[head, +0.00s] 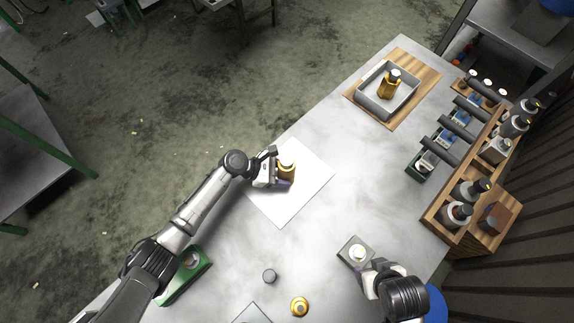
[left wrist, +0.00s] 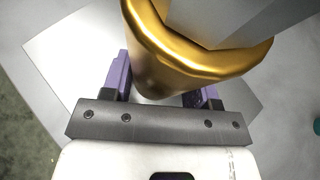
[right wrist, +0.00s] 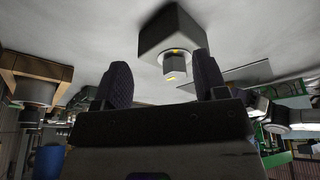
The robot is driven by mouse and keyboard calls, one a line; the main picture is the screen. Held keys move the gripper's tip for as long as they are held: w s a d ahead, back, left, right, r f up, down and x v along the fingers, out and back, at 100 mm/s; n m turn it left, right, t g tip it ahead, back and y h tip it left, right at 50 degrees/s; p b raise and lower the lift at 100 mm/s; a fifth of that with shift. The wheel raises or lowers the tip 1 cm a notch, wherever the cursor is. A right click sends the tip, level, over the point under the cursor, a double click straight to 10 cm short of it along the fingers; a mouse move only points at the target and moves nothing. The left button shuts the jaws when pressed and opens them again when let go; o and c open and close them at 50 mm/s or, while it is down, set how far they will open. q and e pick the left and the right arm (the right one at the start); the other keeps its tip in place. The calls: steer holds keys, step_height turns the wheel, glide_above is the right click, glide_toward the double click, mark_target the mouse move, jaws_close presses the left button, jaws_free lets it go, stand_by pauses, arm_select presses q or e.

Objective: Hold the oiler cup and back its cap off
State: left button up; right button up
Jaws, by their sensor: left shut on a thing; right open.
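The gold oiler cup (head: 288,172) stands on a white sheet at mid table. My left gripper (head: 278,171) is shut on its body from the left. In the left wrist view the cup (left wrist: 160,72) sits between the purple fingers, and a grey faceted piece, seemingly the cap (left wrist: 235,22), covers its top. Whether the cap is loose cannot be told. My right gripper (head: 368,266) is open and empty at the lower right, away from the cup. In the right wrist view its fingers (right wrist: 163,82) are apart, facing a square block (right wrist: 168,32) with a small pale piece.
The square block (head: 347,244) is beside my right gripper. A tray (head: 367,101) holding another amber bottle is at the back. A wooden rack (head: 437,215) of bottles lines the right.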

steer(key=w+r+t, duration=0.1)
steer(key=w+r, duration=0.2)
steer(key=w, duration=0.5)
steer(key=w+r+t+y, duration=0.1)
steer(key=w+r+t, duration=0.1)
steer(key=w+r, duration=0.35)
steer(key=w+r+t, duration=0.1)
steer(key=w, duration=0.9)
steer(key=n+g+y, duration=0.7)
steer(key=n+y, duration=0.8)
steer(key=y, duration=0.2)
glide_toward(290, 159)
steer(key=a, duration=1)
steer(key=shift+w, duration=0.1)
steer(key=shift+c, duration=0.4)
